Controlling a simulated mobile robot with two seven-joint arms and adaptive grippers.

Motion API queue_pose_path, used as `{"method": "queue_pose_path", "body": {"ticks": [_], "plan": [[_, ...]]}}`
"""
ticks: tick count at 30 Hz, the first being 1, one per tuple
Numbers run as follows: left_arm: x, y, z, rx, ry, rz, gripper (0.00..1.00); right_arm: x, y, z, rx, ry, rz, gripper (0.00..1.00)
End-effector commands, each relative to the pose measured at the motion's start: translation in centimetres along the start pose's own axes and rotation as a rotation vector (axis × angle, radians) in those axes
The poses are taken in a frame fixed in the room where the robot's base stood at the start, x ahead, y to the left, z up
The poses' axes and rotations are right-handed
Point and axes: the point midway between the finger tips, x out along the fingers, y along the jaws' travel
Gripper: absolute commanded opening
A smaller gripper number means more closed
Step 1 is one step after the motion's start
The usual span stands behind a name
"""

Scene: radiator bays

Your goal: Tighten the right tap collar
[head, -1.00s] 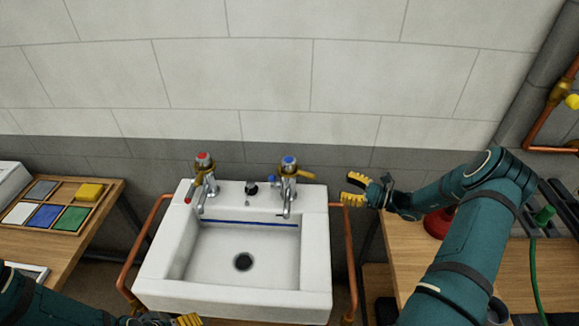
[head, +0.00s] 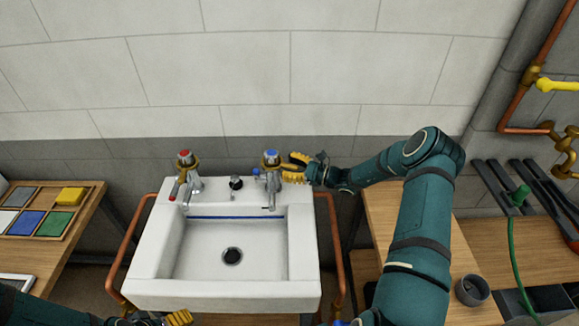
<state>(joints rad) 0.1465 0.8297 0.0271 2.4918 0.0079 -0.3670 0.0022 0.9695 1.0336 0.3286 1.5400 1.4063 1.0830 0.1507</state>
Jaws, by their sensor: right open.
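The right tap (head: 272,184) is chrome with a blue cap, and stands on the back ledge of the white sink (head: 160,257). Its brass collar (head: 264,166) sits just below the cap, partly hidden by the gripper's fingers. My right gripper (head: 291,168) is open, its yellow fingers pointing left right beside the collar; I cannot tell whether they touch it. The left tap (head: 194,184) has a red cap, a brass collar and a small red handle. My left gripper (head: 178,318) shows only in part at the bottom edge, and its opening is unclear.
A small black-topped fitting (head: 236,183) stands between the taps. Copper pipes (head: 337,245) run beside the sink. The left bench holds a tray of coloured pads (head: 51,223). A grey cup (head: 472,290) stands on the right bench. The basin is empty.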

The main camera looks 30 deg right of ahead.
Motion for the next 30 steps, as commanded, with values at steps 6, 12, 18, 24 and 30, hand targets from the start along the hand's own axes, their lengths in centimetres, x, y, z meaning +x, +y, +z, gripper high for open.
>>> {"method": "queue_pose_path", "body": {"ticks": [6,12,18,24,30], "plan": [[-0.01,0.00,0.00,0.000,0.000,0.000,0.78,0.11,0.00,0.00,0.000,0.000,0.000,0.50],[-0.01,0.00,-0.01,0.000,0.000,0.000,0.78,0.09,0.00,0.01,0.000,0.000,0.000,0.04],[-0.01,0.00,-0.01,0.000,0.000,0.000,0.78,0.07,0.00,-0.01,0.000,0.001,0.000,0.00],[0.03,-0.02,-0.01,0.000,0.000,0.000,0.78,0.08,-0.03,-0.05,0.000,0.002,-0.001,0.00],[0.23,-0.08,0.02,0.000,0.000,0.000,0.78,0.17,-0.29,-0.16,0.000,0.004,-0.010,0.00]]}}
